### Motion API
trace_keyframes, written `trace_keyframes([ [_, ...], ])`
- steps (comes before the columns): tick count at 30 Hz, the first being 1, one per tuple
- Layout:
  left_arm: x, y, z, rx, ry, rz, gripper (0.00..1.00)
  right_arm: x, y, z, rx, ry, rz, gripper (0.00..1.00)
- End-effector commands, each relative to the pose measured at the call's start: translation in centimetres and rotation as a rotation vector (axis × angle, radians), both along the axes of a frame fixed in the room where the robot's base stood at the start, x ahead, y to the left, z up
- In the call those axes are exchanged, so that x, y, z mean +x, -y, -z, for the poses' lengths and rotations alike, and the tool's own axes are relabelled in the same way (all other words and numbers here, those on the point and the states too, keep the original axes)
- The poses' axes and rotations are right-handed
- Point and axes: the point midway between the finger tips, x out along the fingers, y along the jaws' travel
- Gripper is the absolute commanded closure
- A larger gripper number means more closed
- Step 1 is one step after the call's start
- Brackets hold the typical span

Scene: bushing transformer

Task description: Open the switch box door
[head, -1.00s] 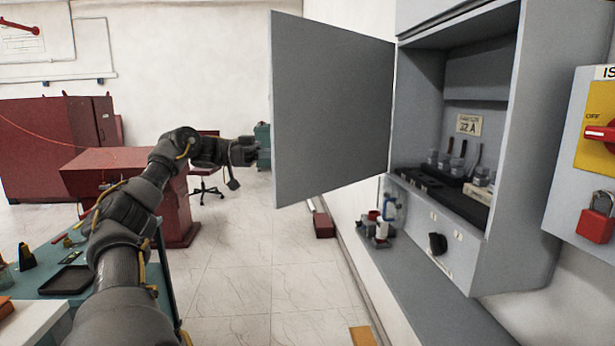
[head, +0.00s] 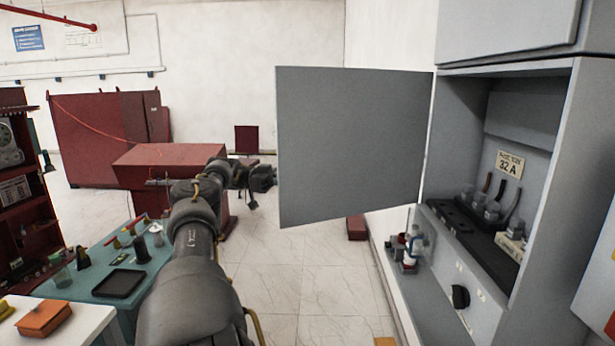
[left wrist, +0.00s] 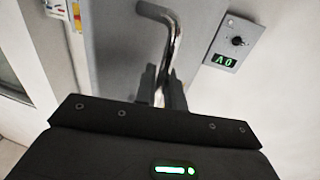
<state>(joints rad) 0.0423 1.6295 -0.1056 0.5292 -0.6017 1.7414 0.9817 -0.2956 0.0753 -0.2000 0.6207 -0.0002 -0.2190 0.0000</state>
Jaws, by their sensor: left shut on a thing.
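The grey switch box (head: 590,140) stands at the right with its inside exposed. Its door (head: 350,145) stands wide open, swung out to the left with its inner face toward me. My left gripper (head: 268,180) is at the door's free left edge, its fingertips hidden behind the panel. In the left wrist view, my left gripper (left wrist: 160,88) is shut on the bent metal door handle (left wrist: 170,40). A small panel with a dark knob and a green "A0" display (left wrist: 228,45) sits beside the handle. My right gripper is out of view.
Fuses (head: 490,205) and a black knob (head: 460,297) sit in the box. A grey ledge (head: 430,310) with small parts runs below it. A teal table (head: 85,290) with tools stands at the left, a red desk (head: 165,160) behind.

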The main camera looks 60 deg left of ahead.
Motion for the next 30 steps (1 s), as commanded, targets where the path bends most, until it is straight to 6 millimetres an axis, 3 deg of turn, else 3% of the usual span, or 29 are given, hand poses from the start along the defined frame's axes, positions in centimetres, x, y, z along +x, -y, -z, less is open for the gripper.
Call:
trace_keyframes([
  [6, -0.63, -0.47, 0.09, 0.006, -0.011, 0.002, 1.0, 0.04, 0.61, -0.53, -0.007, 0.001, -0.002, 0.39],
  [18, -0.01, -0.18, 0.18, 0.006, -0.011, 0.013, 1.0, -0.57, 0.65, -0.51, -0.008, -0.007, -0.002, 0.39],
  [19, 0.0, -0.18, 0.17, 0.006, -0.011, 0.013, 0.88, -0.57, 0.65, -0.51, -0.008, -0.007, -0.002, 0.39],
  [22, -0.01, -0.18, 0.15, 0.005, -0.01, 0.013, 0.75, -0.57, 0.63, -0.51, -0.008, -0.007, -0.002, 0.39],
  [30, -0.19, -0.29, 0.04, 0.008, -0.008, 0.01, 0.75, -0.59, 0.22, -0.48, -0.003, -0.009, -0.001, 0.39],
])
